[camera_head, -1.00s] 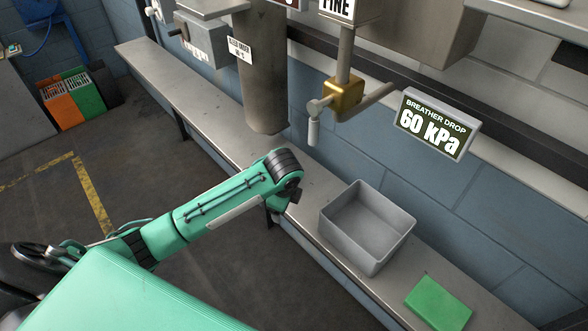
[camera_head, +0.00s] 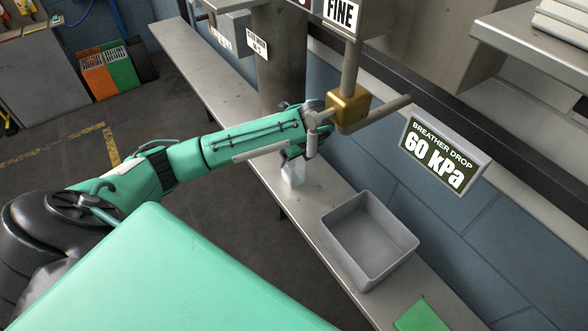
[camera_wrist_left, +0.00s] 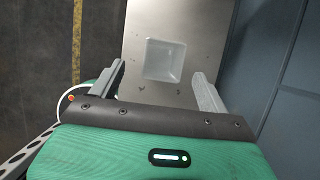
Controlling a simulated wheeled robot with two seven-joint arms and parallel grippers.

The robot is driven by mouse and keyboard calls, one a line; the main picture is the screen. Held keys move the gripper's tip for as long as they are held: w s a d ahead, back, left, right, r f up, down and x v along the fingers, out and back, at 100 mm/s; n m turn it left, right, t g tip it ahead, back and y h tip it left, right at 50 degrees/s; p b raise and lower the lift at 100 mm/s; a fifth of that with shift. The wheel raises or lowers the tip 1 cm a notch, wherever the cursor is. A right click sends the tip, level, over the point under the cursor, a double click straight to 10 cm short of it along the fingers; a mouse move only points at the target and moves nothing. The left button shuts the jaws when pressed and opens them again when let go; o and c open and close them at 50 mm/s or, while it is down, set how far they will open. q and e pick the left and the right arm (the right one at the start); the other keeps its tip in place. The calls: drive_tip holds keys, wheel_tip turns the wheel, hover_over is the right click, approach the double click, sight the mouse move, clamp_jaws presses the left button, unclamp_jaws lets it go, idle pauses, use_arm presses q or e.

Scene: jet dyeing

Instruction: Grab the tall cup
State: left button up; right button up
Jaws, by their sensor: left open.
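A pale, translucent, square-mouthed cup (camera_wrist_left: 165,60) stands on the metal bench in the left wrist view, seen from above. In the head view it shows as a small pale shape (camera_head: 292,174), partly hidden by my left wrist; its full height is hard to judge. My left gripper (camera_wrist_left: 158,74) is open, with one finger at each side of the cup in the picture and a gap on both sides. In the head view the left gripper (camera_head: 299,155) is above the cup, beside the tap, and partly hidden. My right gripper is not in view.
A brass valve (camera_head: 348,106) with a spout and handle hangs close to my left wrist. An empty grey bin (camera_head: 388,268) and a green pad (camera_head: 421,317) sit on the bench (camera_head: 212,84). A sign (camera_head: 444,152) marked 60 kPa is on the right.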

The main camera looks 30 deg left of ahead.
sight(293, 165)
use_arm(q)
drive_tip(key=p+x, duration=0.1)
drive_tip(key=x, duration=0.1)
drive_tip(key=p+x, duration=0.1)
drive_tip(key=x, duration=0.1)
drive_tip(key=p+x, duration=0.1)
drive_tip(key=x, duration=0.2)
drive_tip(key=shift+d+f, duration=0.1)
drive_tip(key=shift+d, duration=0.25)
drive_tip(key=shift+w+a+f, duration=0.1)
drive_tip(key=shift+f, duration=0.2)
drive_tip(key=c, duration=1.1)
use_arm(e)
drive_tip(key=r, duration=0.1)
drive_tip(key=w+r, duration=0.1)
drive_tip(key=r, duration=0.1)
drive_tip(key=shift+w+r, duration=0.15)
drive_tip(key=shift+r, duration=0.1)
